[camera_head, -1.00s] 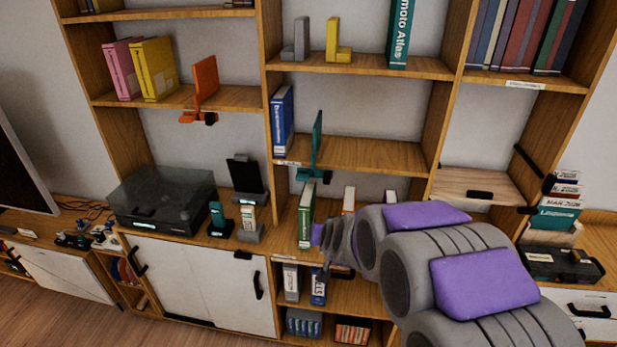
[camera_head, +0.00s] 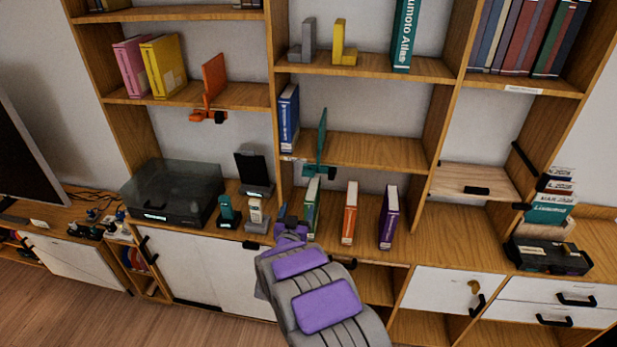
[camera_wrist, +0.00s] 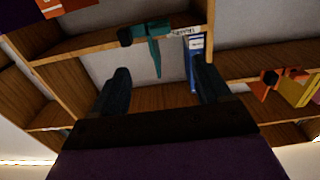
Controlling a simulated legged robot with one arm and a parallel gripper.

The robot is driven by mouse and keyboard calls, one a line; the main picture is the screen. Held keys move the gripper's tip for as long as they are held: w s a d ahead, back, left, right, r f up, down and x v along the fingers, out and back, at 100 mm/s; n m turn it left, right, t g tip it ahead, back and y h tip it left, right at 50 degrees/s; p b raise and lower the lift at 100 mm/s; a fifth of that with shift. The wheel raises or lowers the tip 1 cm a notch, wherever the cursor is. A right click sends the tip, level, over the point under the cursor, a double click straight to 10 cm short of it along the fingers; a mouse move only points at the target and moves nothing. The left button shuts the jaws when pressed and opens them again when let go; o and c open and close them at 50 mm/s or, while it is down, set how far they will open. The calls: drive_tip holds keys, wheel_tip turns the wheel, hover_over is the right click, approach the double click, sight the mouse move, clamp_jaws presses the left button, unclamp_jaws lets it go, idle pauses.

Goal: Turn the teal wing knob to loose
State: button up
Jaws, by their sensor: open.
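A teal upright bookend (camera_head: 322,137) stands at the front edge of the middle shelf. The teal clamp and knob (camera_head: 318,171) sit at its foot, just under that shelf edge. They are too small to read their setting. In the wrist view the bookend (camera_wrist: 154,58) hangs inverted, with a dark round end (camera_wrist: 125,37) at the left of its clamp. My gripper (camera_head: 288,222) is below and left of the knob, in front of the lower counter. In the wrist view its two dark fingers (camera_wrist: 162,88) are wide apart, empty, and not touching the knob.
An orange bookend (camera_head: 214,80) with a similar clamp is on the shelf to the left. A blue book (camera_head: 289,118) stands beside the teal bookend. Green (camera_head: 312,207), orange (camera_head: 350,213) and purple (camera_head: 389,217) books stand on the counter below. The middle shelf (camera_head: 380,150) is mostly bare.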

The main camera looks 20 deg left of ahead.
approach(307, 176)
drive_tip(key=x, duration=0.4)
drive_tip(key=shift+w+a, duration=0.1)
drive_tip(key=shift+w, duration=0.3)
drive_tip(key=shift+w+a+r, duration=0.1)
drive_tip(key=shift+w+a, duration=0.1)
drive_tip(key=shift+w, duration=0.45)
drive_tip(key=shift+w+b, duration=0.3)
drive_tip(key=shift+w+a, duration=0.1)
drive_tip(key=shift+w, duration=0.45)
drive_tip(key=shift+w+a, duration=0.25)
drive_tip(key=shift+w, duration=0.2)
drive_tip(key=c, duration=1)
